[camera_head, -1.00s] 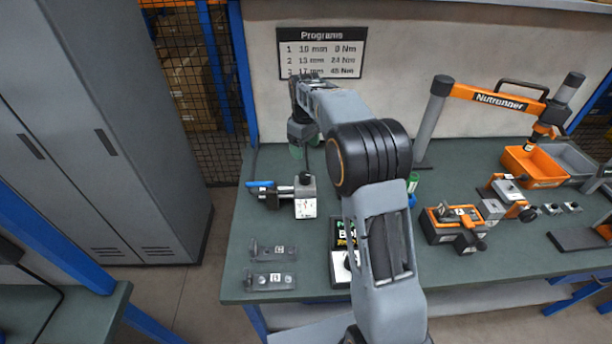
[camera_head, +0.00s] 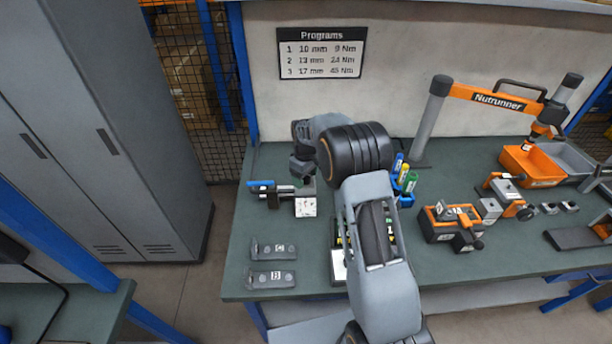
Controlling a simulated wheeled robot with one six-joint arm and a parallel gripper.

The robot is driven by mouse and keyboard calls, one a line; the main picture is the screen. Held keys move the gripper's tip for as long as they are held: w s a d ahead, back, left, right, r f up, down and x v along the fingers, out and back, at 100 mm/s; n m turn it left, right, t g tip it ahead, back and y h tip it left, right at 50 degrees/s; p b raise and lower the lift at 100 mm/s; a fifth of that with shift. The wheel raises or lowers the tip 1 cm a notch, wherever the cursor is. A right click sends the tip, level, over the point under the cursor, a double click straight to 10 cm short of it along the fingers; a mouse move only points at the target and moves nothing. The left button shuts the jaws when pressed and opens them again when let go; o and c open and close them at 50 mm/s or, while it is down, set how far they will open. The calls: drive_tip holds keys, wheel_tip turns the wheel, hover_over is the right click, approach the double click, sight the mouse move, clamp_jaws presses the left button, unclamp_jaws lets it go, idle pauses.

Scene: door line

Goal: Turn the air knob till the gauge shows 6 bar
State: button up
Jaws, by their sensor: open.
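The air unit (camera_head: 271,194) sits at the left back of the green bench, with a blue part at its left end. Its small white gauge (camera_head: 306,207) faces me; the needle and numbers are too small to read. My gripper (camera_head: 304,180) points down over the right part of the unit, just above and behind the gauge. It hides the black knob on top. The fingers are small and dark here, and I cannot tell whether they touch the knob. The gripper is open.
Two dark plates, C (camera_head: 273,250) and B (camera_head: 270,279), lie at the front left. A blue holder (camera_head: 404,190) with coloured pieces stands right of my arm. An orange fixture (camera_head: 450,223) and the Nutrunner frame (camera_head: 495,99) are farther right.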

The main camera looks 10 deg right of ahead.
drive_tip(key=shift+c, duration=0.5)
drive_tip(key=c, duration=0.7)
drive_tip(key=shift+d, duration=0.2)
drive_tip(key=shift+c, duration=0.7)
drive_tip(key=shift+a, duration=0.15)
drive_tip(key=shift+f+m+b, duration=0.1)
drive_tip(key=shift+m+b, duration=0.55)
drive_tip(key=shift+m, duration=0.95)
drive_tip(key=m, duration=0.3)
drive_tip(key=shift+m+b, duration=0.3)
drive_tip(key=shift+b, duration=0.1)
drive_tip(key=m, duration=0.4)
drive_tip(key=shift+a+b, duration=0.1)
drive_tip(key=shift+b, duration=0.25)
drive_tip(key=shift+m, duration=2)
